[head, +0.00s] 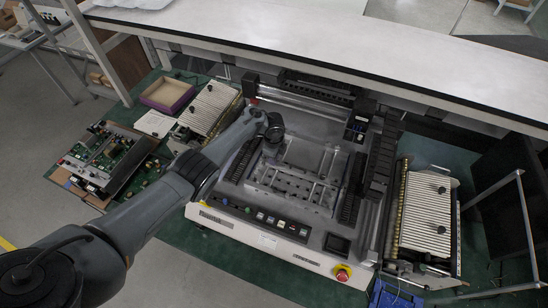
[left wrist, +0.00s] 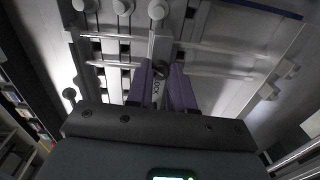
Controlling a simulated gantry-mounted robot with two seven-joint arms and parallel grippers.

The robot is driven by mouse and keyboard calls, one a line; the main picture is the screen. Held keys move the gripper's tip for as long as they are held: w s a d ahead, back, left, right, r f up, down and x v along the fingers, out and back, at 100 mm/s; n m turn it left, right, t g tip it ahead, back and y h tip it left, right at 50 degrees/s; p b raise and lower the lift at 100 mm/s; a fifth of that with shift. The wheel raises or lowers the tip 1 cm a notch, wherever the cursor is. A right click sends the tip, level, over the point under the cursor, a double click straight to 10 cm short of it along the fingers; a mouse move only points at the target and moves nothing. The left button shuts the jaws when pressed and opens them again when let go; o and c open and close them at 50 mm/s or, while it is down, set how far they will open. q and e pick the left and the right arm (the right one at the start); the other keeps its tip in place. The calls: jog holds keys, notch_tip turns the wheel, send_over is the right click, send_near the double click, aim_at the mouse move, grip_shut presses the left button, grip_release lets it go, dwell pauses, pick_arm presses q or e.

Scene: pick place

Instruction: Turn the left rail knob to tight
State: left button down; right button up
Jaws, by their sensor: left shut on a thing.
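In the left wrist view, my left gripper (left wrist: 162,67) has its two purple-grey fingers closed around a small knob, the left rail knob (left wrist: 161,73). The fingers hide most of the knob. The word LOCK shows on the surface between the fingers. In the head view, my left arm reaches in from the lower left and its gripper end (head: 273,132) is over the rear left part of the machine (head: 225,222). The knob is hidden there behind the wrist. My right gripper is in neither view.
Metal rails and plates (head: 292,187) fill the machine's middle. A red stop button (head: 342,273) is on its front. A ribbed feeder rack (head: 425,213) stands to the right. Circuit boards (head: 105,155) and a purple box (head: 167,95) lie to the left. A white bench top (head: 300,45) spans the back.

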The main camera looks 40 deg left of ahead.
pick_arm(q)
jog(key=c, duration=1)
grip_release()
jog(key=shift+r, duration=0.1)
jog(key=shift+s+r+p, duration=0.15)
jog(key=shift+r+p, duration=1.7)
jog(key=shift+r, duration=3.5)
jog(key=shift+d+f, duration=0.1)
